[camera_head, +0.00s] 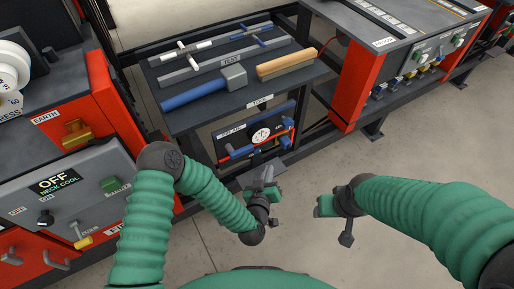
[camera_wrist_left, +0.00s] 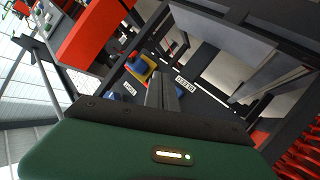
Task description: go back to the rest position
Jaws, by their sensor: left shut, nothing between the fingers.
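My left gripper (camera_head: 268,180) is in front of the tool bench, below the gauge panel, in the head view. It is shut and empty, and clear of the bench top. In the left wrist view its two fingers (camera_wrist_left: 162,92) stand close together with nothing held. My right gripper (camera_head: 340,207) is to the right of the left one, over the bare floor. It is seen small and partly behind its own wrist, so its jaw opening is unclear. Nothing shows in it.
The bench top (camera_head: 190,115) carries a blue-handled hammer (camera_head: 205,88), a wooden-handled brush (camera_head: 287,64) and T-handled tools. A gauge panel (camera_head: 255,136) hangs below. A red-grey control cabinet (camera_head: 75,185) stands close on the left, a red-sided machine (camera_head: 360,85) at right. Floor (camera_head: 330,160) is open between.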

